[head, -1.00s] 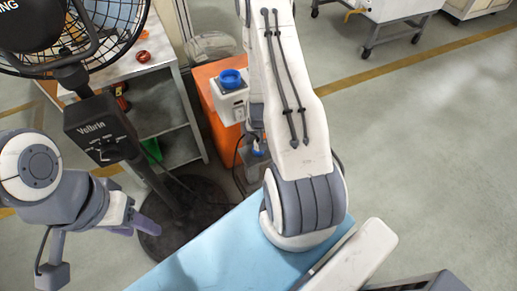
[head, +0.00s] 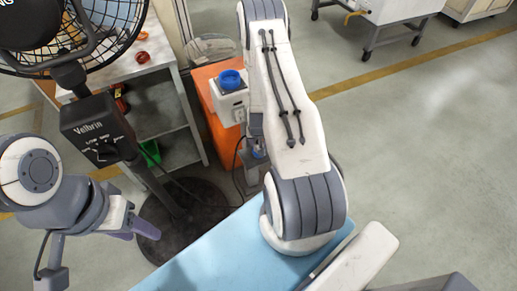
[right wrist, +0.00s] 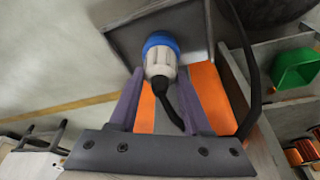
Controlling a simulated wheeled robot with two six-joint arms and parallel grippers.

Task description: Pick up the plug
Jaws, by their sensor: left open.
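The plug (right wrist: 160,58) has a blue collar and a white ribbed body, with a black cable leaving its near end. In the right wrist view it sits between the fingertips of my right gripper (right wrist: 160,78). The fingers lie close on both sides; whether they touch it I cannot tell. My left gripper (head: 135,230) is open and empty at the lower left, far from the plug.
A white box with a blue round socket (head: 231,80) stands on an orange cabinet (head: 212,112). A fan on a pole (head: 95,130) with a round black base stands between my arms. A shelf unit (head: 170,125) is behind it. A light blue surface (head: 215,255) lies in front.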

